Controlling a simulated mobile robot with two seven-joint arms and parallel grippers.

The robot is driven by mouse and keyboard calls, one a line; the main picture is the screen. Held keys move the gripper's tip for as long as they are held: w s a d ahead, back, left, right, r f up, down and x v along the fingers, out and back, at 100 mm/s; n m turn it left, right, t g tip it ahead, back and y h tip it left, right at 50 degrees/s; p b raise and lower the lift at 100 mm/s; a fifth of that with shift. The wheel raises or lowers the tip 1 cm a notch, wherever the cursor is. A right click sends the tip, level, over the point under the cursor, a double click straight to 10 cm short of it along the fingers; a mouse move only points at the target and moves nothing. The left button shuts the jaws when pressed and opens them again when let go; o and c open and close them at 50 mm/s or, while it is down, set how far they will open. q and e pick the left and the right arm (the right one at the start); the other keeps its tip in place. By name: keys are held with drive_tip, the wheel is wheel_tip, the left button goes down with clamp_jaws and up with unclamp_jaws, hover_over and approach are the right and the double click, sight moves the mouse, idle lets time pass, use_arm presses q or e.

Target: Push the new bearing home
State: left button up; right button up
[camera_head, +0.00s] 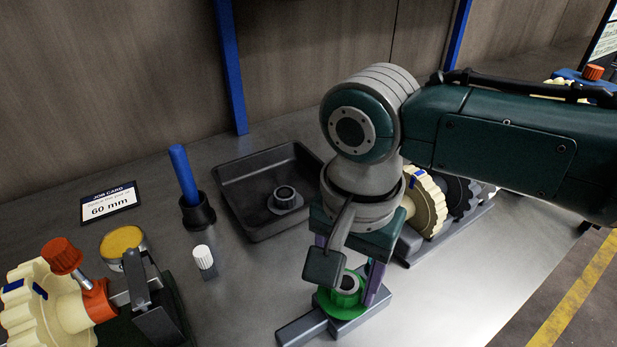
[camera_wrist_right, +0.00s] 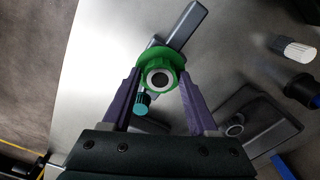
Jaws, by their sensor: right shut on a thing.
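A green flanged bearing (camera_head: 343,298) with a grey ring and dark bore sits at a grey block with a bar (camera_head: 302,328) on the table. My right gripper (camera_head: 348,288) points down with its purple fingers on either side of the green bearing, shut on it. In the right wrist view, the fingertips (camera_wrist_right: 160,72) touch the green flange (camera_wrist_right: 176,58), and the grey bar (camera_wrist_right: 188,22) extends beyond it. Whether the bearing is fully seated is hidden. A dark grey bearing (camera_head: 285,198) lies in the black tray (camera_head: 240,215). My left gripper is not in view.
A blue rod (camera_head: 184,172) stands in a black cup, near a white-capped cylinder (camera_head: 203,257). Cream gears (camera_head: 428,205) stand behind my right gripper. An orange-knobbed assembly (camera_head: 65,258) is at lower left. A job card (camera_head: 109,204) reads 60 mm. Bare table lies right of the block.

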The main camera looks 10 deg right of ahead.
drive_tip(key=shift+f+b, duration=0.45)
drive_tip(key=shift+f, duration=0.5)
drive_tip(key=o, duration=1.4)
drive_tip(key=shift+o, duration=0.2)
